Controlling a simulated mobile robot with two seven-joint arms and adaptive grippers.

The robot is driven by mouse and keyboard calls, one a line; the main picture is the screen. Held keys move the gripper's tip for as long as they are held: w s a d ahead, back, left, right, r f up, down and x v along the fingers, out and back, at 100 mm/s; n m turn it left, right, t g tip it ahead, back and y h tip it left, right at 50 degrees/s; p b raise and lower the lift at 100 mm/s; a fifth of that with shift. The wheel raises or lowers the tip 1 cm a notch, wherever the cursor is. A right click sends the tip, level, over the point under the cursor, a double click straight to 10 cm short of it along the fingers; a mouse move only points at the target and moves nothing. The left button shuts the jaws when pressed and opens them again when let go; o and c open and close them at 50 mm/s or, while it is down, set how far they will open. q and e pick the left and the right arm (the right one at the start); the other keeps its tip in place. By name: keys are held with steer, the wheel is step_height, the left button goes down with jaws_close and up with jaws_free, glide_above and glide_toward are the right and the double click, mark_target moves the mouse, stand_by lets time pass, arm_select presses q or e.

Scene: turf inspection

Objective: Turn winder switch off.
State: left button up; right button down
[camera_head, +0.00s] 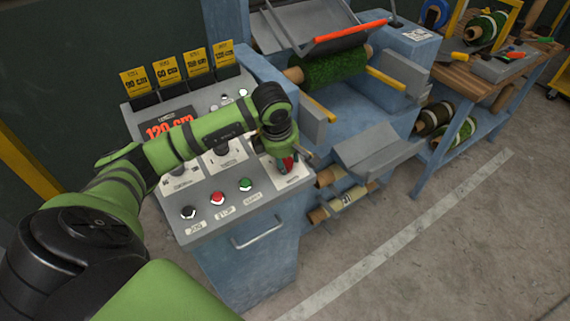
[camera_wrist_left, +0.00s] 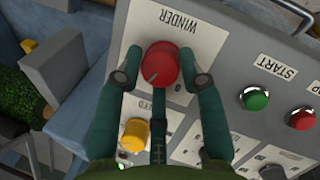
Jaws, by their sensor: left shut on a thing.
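The winder switch is a round red knob (camera_wrist_left: 161,62) on a white plate (camera_wrist_left: 190,32) marked WINDER, in the left wrist view. A light pointer mark on the knob points to the lower left, and a 0 mark shows below it. My left gripper (camera_wrist_left: 162,72) has one finger on each side of the knob and is closed on it. In the head view my left gripper (camera_head: 286,160) reaches down over the console's right side, and a little of the red knob (camera_head: 289,164) shows beneath it. My right gripper is in neither view.
A yellow knob (camera_wrist_left: 135,134) sits close beside my fingers. The green START button (camera_wrist_left: 255,98) and a red button (camera_wrist_left: 303,118) are on the same console. In the head view a metal handle (camera_head: 258,232) runs along the console front, with a turf roll (camera_head: 330,68) behind.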

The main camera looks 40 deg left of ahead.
arm_select(q)
steer(key=n+b, duration=0.3)
steer(key=b, duration=0.1)
steer(key=n+t+y+b, duration=0.1)
steer(key=n+b, duration=0.2)
steer(key=b, duration=0.1)
steer(key=d+f+n+t+b, duration=0.1)
steer(key=n+b, duration=0.2)
steer(key=b, duration=0.1)
steer(key=shift+s+n+y, duration=0.2)
steer(key=shift+n+y, duration=0.1)
steer(key=shift+y, duration=0.1)
steer(key=n+y+b, duration=0.1)
steer(key=n+b, duration=0.1)
steer(key=shift+r+n, duration=0.2)
steer(key=shift+n, duration=0.2)
steer(key=shift+r+n+b, duration=0.1)
steer(key=shift+n+b, duration=0.25)
steer(key=shift+n, duration=0.25)
steer(key=shift+a+r, duration=0.1)
steer(key=shift+r, duration=0.05)
steer(key=o, duration=1.1)
steer(key=shift+w, duration=0.1)
steer(key=shift+w+y, duration=0.15)
steer(key=shift+y, duration=0.15)
steer(key=shift+r, duration=0.15)
steer(key=v, duration=1.1)
steer(key=shift+s+d+r, duration=0.2)
steer(key=shift+s, duration=0.15)
